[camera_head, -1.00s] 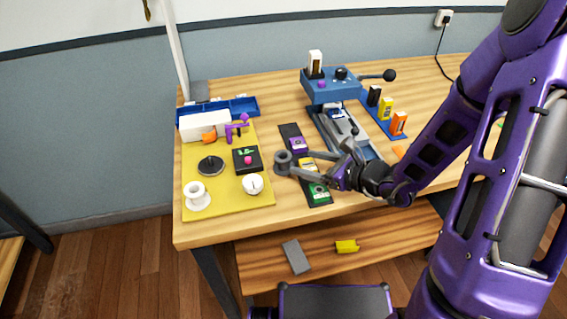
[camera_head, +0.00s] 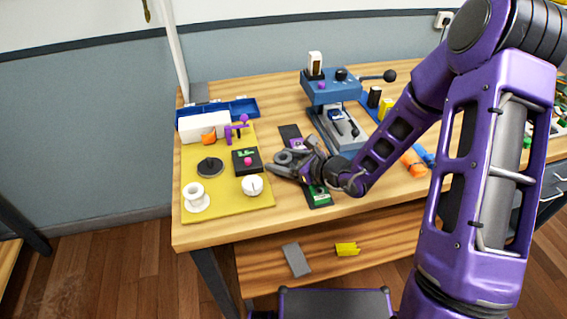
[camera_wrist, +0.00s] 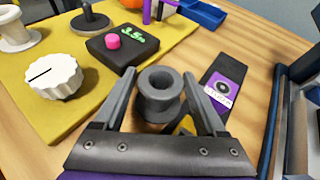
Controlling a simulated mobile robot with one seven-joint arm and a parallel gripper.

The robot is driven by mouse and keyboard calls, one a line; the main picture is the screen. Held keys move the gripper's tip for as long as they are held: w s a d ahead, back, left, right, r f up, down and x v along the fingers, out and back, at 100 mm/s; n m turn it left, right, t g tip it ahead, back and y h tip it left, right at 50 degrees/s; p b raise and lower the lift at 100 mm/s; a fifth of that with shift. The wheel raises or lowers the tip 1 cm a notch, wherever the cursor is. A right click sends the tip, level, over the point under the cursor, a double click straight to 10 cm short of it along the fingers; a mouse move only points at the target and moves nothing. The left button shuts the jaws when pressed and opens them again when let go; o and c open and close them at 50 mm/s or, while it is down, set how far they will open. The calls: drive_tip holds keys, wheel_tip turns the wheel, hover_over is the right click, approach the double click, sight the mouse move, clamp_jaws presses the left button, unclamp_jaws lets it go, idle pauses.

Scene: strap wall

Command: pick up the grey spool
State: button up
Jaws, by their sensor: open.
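The grey spool (camera_wrist: 159,93) stands upright on the wooden table, just right of the yellow mat. In the wrist view it sits between the two fingers of my gripper (camera_wrist: 160,90), which is open, with a small gap showing beside the spool. In the head view the spool (camera_head: 283,158) is partly covered by my gripper (camera_head: 278,163), which lies low over the table around it.
The yellow mat (camera_wrist: 28,95) holds a white knob (camera_wrist: 55,77), a black timer box (camera_wrist: 125,48) and a white spool (camera_head: 195,196). A dark strip with a purple-labelled piece (camera_wrist: 222,87) lies right of the spool. A blue press (camera_head: 330,86) stands behind.

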drive_tip(key=c, duration=1.1)
